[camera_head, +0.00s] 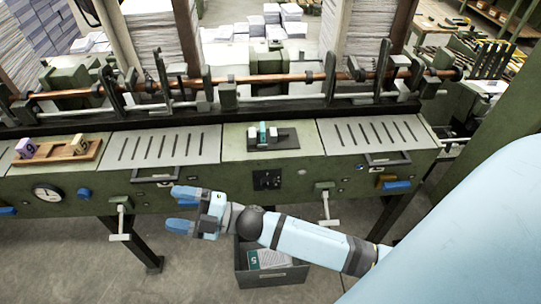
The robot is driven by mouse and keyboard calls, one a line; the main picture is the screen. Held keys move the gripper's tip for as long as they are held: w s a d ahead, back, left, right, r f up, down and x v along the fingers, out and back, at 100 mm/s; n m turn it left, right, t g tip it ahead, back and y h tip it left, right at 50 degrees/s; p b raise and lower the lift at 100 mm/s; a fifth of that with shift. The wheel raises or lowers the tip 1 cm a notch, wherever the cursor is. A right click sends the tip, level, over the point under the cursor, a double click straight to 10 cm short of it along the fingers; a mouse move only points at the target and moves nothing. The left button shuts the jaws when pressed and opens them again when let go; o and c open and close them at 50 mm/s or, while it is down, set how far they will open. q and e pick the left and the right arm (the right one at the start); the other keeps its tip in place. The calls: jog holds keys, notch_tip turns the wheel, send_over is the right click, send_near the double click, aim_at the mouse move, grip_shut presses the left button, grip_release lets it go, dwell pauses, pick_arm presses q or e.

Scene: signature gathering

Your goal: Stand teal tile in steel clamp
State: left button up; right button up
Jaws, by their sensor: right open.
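A small teal tile (262,131) shows upright between the pale jaws of the steel clamp (252,137). Whether the jaws press on the tile is too small to tell. My right gripper (174,208) has blue fingers. It is open and empty, in front of the bench's front edge, to the left of the clamp and apart from it. My left gripper is not in view.
A wooden tray (93,153) at the bench's left holds two numbered blocks. Slotted plates (164,146) flank the clamp. A long copper-coloured rod (300,77) runs behind. A dark floor bin (272,279), holding papers and a teal item marked 5, stands below my right arm.

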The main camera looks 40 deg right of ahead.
jog(key=s+d+f+m+g+h, duration=0.1)
jog(key=s+d+f+m+h, duration=0.5)
jog(key=f+m, duration=0.3)
jog(key=s+d+f+m+g+h, duration=0.1)
jog(key=s+d+f+m+h, duration=0.6)
jog(key=s+f+m, duration=0.2)
notch_tip(320, 180, down, 2)
jog(key=shift+d+m+h, duration=0.15)
jog(key=shift+m+h, duration=0.15)
jog(key=shift+m, duration=0.3)
